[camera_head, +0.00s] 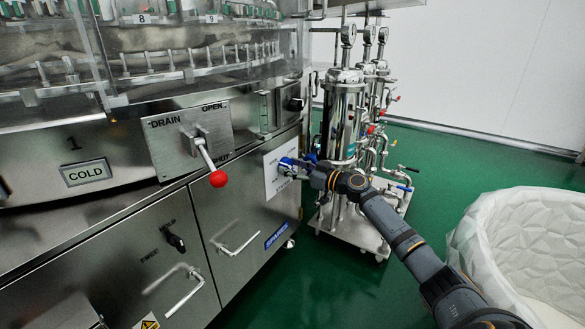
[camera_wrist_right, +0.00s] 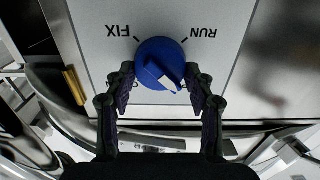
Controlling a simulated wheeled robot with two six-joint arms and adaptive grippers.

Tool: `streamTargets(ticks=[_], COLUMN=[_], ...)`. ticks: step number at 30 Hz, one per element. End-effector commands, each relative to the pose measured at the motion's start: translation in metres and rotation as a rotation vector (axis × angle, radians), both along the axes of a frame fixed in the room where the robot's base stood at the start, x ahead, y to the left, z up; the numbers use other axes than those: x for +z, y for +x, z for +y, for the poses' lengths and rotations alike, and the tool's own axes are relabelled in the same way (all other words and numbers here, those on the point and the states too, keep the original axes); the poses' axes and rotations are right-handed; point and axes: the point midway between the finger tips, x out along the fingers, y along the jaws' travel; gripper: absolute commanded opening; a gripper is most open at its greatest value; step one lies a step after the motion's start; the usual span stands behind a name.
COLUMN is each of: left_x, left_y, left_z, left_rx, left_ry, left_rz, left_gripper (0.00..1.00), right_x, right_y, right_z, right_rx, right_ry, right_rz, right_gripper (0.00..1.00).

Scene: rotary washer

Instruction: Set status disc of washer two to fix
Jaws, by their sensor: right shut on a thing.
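Another marking below the disc is mostly hidden. My right gripper (camera_wrist_right: 161,88) is shut on the disc, one finger at each side. In the head view, my right gripper (camera_head: 300,165) reaches the white panel (camera_head: 274,183) on the washer's right end. My left gripper is not in view.
A red-tipped drain lever (camera_head: 217,178) sticks out left of the panel. A drawer handle (camera_head: 238,244) is below. Steel filter tanks (camera_head: 345,115) stand close behind my right arm. A white tub (camera_head: 490,235) is at right. Green floor lies between.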

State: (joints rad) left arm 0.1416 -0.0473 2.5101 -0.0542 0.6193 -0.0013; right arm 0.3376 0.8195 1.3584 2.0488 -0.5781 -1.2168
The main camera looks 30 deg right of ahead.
Motion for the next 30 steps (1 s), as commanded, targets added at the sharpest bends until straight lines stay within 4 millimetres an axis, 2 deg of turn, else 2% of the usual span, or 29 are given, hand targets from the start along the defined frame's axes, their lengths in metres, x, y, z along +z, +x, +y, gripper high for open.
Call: streamTargets(ticks=[8,14,22,30], left_x=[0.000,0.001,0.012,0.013], left_y=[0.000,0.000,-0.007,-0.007], left_z=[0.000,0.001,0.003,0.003], left_rx=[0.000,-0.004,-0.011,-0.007], left_ry=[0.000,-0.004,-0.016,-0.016], left_rz=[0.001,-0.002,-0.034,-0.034], left_gripper=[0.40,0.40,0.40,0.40], right_x=[0.000,0.000,0.000,0.001], right_y=[0.000,0.000,0.001,0.002], right_z=[0.000,-0.001,-0.002,-0.003], right_rx=[-0.001,0.000,0.000,0.000], right_ry=[0.016,0.095,0.301,0.541], right_rz=[0.006,0.037,0.122,0.220], right_gripper=[0.22,0.22,0.22,0.22])
